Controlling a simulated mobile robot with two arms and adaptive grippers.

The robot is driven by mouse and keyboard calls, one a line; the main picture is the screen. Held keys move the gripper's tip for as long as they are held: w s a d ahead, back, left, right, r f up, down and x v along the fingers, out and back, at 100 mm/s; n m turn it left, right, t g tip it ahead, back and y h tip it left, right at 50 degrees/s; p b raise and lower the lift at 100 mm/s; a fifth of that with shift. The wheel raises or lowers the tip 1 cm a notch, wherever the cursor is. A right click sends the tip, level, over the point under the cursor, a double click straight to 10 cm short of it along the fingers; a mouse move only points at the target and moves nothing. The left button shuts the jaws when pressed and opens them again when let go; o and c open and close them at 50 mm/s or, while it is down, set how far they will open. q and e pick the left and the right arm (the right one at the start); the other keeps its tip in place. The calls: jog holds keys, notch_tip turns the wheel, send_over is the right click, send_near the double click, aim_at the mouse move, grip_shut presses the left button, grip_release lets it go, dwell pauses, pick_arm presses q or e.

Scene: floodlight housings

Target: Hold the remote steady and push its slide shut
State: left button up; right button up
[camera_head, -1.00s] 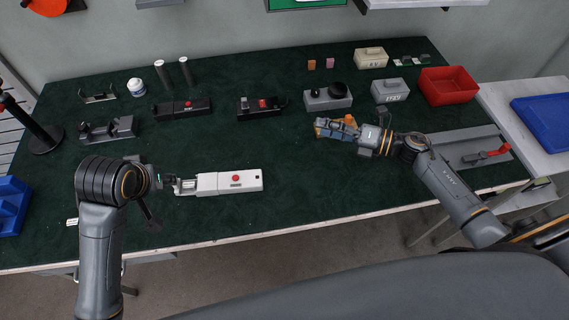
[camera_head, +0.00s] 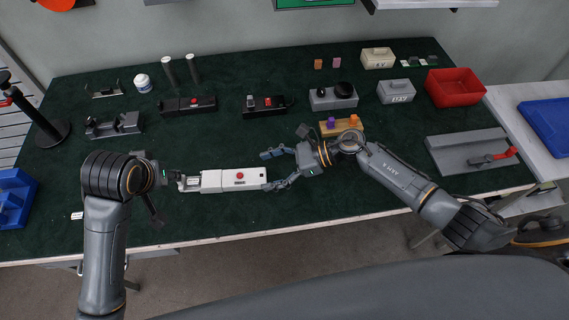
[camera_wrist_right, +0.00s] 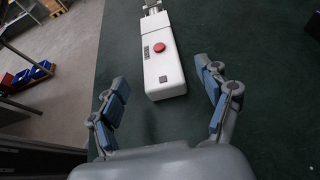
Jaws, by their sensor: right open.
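The remote is a white oblong body (camera_head: 218,180) with a red button, lying on the dark green table top; it also shows in the right wrist view (camera_wrist_right: 163,70). A metallic slide part (camera_head: 189,183) sticks out of its left end. My left gripper (camera_head: 174,180) is at that left end; its fingers are small and partly hidden, so I cannot tell whether it grips. My right gripper (camera_head: 268,170) is open, its fingers spread to either side of the remote's right end. In the right wrist view the open fingers (camera_wrist_right: 163,104) flank the near end with gaps.
Behind stand dark devices (camera_head: 188,105) (camera_head: 264,105), a grey box with black knobs (camera_head: 333,97) and a wooden block with purple and orange pegs (camera_head: 342,128). A red bin (camera_head: 453,87) and a grey plate with red lever (camera_head: 466,151) lie right. The table's front strip is clear.

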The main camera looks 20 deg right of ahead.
aim_at(248, 176)
jog(key=x, duration=0.8)
jog(key=shift+a, duration=0.2)
jog(key=shift+c, duration=1.4)
jog(key=c, duration=1)
jog(key=shift+c, duration=0.2)
